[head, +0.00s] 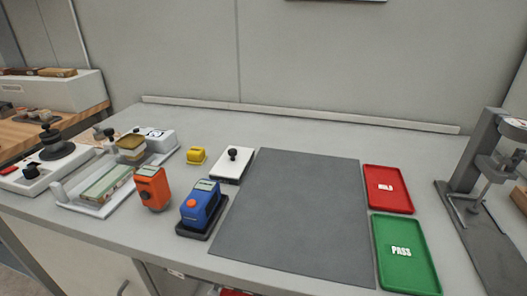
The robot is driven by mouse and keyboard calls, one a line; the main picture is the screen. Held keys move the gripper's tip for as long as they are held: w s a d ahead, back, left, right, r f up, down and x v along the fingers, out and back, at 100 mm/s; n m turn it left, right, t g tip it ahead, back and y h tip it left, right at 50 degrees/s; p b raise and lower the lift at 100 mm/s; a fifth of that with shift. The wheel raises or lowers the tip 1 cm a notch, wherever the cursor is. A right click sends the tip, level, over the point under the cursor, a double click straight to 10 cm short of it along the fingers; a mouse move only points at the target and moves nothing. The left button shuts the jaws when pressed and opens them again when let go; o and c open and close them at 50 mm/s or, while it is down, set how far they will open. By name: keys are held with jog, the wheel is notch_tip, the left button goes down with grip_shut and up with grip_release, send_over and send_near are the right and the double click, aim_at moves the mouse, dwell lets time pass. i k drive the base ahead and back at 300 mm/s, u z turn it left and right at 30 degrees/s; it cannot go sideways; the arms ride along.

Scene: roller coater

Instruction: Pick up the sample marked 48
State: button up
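No marking that I can read as 48 shows in the head view, so I cannot tell which thing is that sample. A flat light-green and tan piece (106,184) lies in a white tray-like fixture (67,200) at the left. A small tan and olive block (131,145) sits behind it, beside a white box (160,141) with a dark mark too small to read. My gripper is not in view.
An orange meter (152,187) and a blue meter (199,206) stand left of a bare grey mat (298,212). A yellow block (196,155) and a knobbed white plate (232,166) are behind. Red HOLD (388,203) and green PASS (405,270) trays lie right, near a stand (467,160).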

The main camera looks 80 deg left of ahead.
aim_at(105, 186)
jog(key=u, duration=3.75)
jog(key=k, duration=0.6)
jog(key=u, duration=0.5)
jog(key=i, duration=0.65)
jog(key=u, duration=0.2)
